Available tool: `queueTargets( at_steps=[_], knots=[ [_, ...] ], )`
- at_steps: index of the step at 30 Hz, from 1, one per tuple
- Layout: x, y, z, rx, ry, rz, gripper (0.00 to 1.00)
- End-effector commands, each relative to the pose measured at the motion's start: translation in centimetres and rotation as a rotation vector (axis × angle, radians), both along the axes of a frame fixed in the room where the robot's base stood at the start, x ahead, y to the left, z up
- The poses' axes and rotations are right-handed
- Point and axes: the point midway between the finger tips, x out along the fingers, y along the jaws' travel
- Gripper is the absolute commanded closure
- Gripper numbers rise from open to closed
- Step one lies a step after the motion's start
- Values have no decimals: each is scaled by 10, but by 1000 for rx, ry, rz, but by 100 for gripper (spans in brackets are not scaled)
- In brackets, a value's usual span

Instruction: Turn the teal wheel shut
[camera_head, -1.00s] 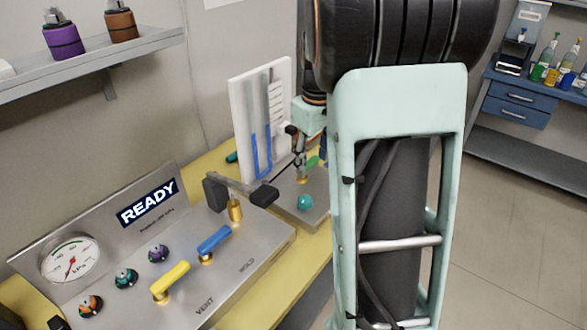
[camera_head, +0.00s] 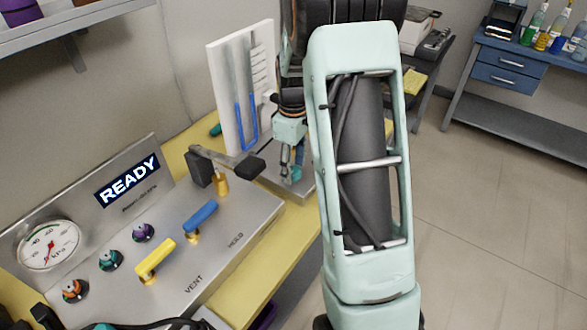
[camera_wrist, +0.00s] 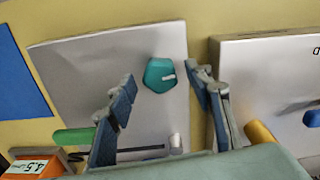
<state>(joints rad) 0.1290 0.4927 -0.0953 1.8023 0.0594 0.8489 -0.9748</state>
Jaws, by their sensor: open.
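The teal wheel (camera_wrist: 160,74) is a small faceted knob with a white mark on top, on a grey metal plate (camera_wrist: 85,62). In the wrist view it lies between the tips of my gripper (camera_wrist: 160,78). The blue-grey fingers are spread apart, one on each side, with a visible gap to the wheel. How far the tips are above the plate is hard to tell. In the head view my gripper (camera_head: 290,162) points down over this plate, and the wheel (camera_head: 297,173) shows only partly beside it.
A green handle (camera_wrist: 75,137) is left of the fingers, near an orange box (camera_wrist: 40,162). A white tube board (camera_head: 222,90) stands behind.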

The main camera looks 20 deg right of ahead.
Motion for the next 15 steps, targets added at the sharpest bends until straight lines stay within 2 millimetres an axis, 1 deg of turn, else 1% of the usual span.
queueTargets(
  at_steps=[1, 4, 12, 13, 15],
  knots=[
    [0, 0, -5, 0, 1, 0, 53],
    [-1, 0, -10, 0, 1, 0, 53],
    [0, 0, -11, 0, 0, -1, 53],
    [0, 0, -11, 0, 0, -1, 55],
    [0, 0, -11, 0, 0, -1, 63]
  ],
)
